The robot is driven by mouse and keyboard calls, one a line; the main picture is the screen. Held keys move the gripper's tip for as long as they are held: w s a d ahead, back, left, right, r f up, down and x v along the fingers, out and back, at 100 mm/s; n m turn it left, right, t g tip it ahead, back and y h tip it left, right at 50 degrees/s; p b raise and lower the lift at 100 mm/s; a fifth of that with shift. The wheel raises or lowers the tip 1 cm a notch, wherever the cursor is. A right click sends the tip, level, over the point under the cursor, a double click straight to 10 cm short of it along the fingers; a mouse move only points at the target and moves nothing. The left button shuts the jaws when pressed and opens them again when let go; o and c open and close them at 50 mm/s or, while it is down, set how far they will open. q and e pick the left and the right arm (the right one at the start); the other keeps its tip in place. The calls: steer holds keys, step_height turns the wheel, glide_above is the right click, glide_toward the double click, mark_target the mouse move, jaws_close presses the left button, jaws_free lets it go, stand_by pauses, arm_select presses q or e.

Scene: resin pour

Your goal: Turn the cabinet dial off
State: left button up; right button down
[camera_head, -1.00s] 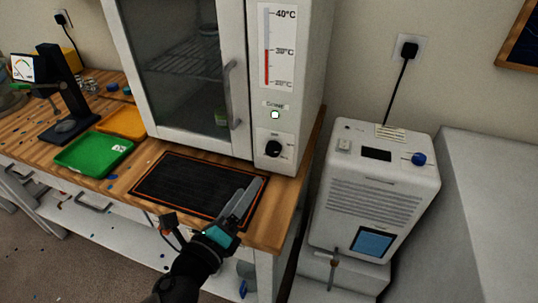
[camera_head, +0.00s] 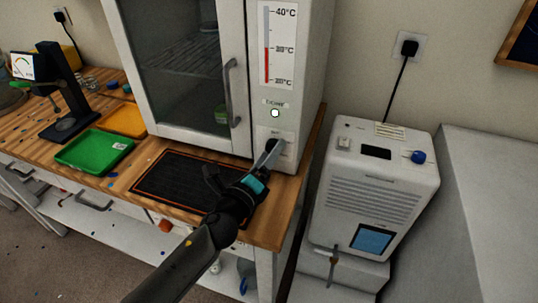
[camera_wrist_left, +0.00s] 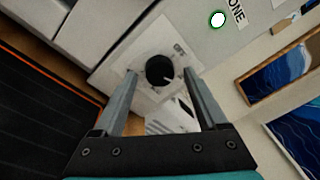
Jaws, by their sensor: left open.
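The black round dial (camera_wrist_left: 160,70) with a white pointer mark sits on a pale plate on the cabinet's front panel. In the head view, the white cabinet (camera_head: 288,110) stands on the wooden bench, and my fingers partly hide the dial. My left gripper (camera_head: 272,150) is open and reaches up to the dial. In the left wrist view, the left gripper's fingertips (camera_wrist_left: 159,77) lie on either side of the dial with small gaps visible. The pointer mark points toward the lower right there. A round indicator light (camera_head: 275,113) above the dial shows white. My right gripper is not in view.
A black mat (camera_head: 185,183) with an orange border lies on the bench below the cabinet. A green tray (camera_head: 93,152) and an orange tray (camera_head: 123,119) are at left. A white machine (camera_head: 375,195) with a blue knob stands right of the bench.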

arm_select(q)
steer(key=shift+c, duration=0.2)
jaws_close()
stand_by(0.5)
